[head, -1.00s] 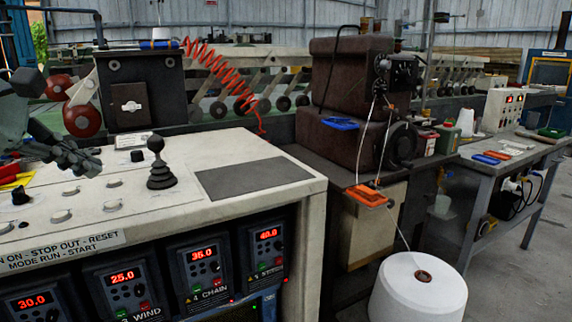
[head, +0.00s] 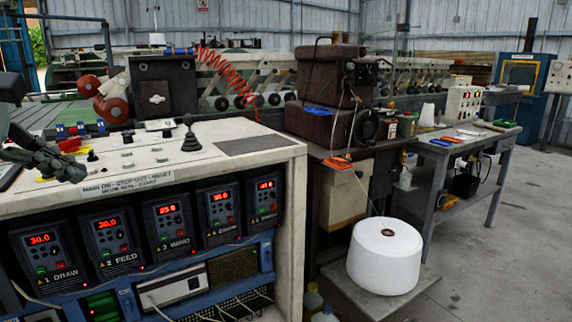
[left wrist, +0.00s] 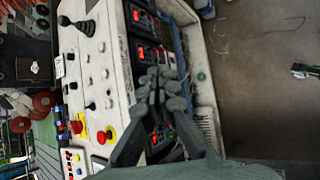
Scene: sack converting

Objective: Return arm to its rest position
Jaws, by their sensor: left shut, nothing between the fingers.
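My left gripper (head: 62,167) is at the left of the head view, above the left part of the white control console's top (head: 135,187). Its fingers are together and hold nothing. In the left wrist view my left gripper (left wrist: 163,82) is shut in front of the console edge, with the displays behind it. My right gripper is in neither view.
The console carries a black joystick (head: 191,135), several knobs and a row of red-lit drive displays (head: 105,222). A white thread cone (head: 384,256) stands on a low platform to the right. A grey bench (head: 462,150) stands further right. Open floor (head: 500,260) lies at the right.

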